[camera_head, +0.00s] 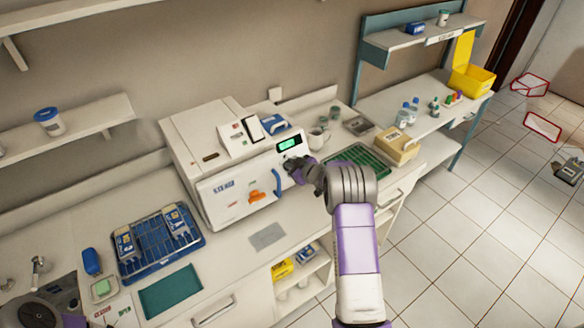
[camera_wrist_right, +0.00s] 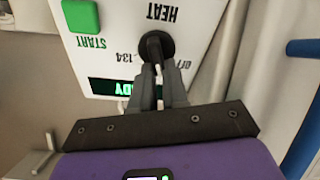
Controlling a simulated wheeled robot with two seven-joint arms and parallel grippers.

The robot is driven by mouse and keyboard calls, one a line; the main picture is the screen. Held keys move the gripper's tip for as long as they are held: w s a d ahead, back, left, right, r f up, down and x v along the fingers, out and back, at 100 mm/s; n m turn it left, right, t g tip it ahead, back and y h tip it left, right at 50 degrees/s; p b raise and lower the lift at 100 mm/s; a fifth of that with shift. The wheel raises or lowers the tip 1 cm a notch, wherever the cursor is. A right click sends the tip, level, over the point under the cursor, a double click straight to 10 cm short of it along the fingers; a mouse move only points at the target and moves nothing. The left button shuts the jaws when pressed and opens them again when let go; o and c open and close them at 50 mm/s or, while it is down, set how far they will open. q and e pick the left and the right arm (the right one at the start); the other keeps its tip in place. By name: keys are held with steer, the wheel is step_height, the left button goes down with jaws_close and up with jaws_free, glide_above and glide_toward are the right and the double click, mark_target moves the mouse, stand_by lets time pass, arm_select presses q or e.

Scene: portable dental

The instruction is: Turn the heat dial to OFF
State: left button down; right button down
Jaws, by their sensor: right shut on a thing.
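The heat dial (camera_wrist_right: 155,46) is a dark round knob on the white front panel of the sterilizer (camera_head: 236,187). In the right wrist view the panel is upside down, with HEAT above the dial, 134 at its lower left and OFF at its lower right. The dial's grip runs roughly down the picture, between these two marks. My right gripper (camera_wrist_right: 152,78) is shut on the dial and hides part of it. In the head view the right gripper (camera_head: 302,170) hides the dial. Part of my left arm shows at the bottom left, but its fingers do not.
A green START button (camera_wrist_right: 80,16) and a green display (camera_wrist_right: 114,87) are close to the gripper. The sterilizer has a blue handle (camera_head: 276,183) and an orange latch (camera_head: 257,196). A green tray (camera_head: 357,162) and a cardboard box (camera_head: 397,147) are to the right.

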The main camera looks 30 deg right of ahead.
steer(key=n+b, duration=0.1)
steer(key=n, duration=0.4)
steer(key=n+y+b, duration=0.1)
steer(key=n, duration=0.2)
steer(key=shift+s+a+f+g+b, duration=0.2)
steer(key=shift+a+f+g+b, duration=0.1)
steer(key=shift+g+b, duration=0.1)
steer(key=shift+n, duration=0.5)
steer(key=c, duration=1.1)
jaws_free()
steer(key=shift+c, duration=0.2)
steer(key=v, duration=0.7)
steer(key=shift+s+r, duration=0.2)
steer(key=shift+s, duration=0.05)
steer(key=shift+f, duration=0.1)
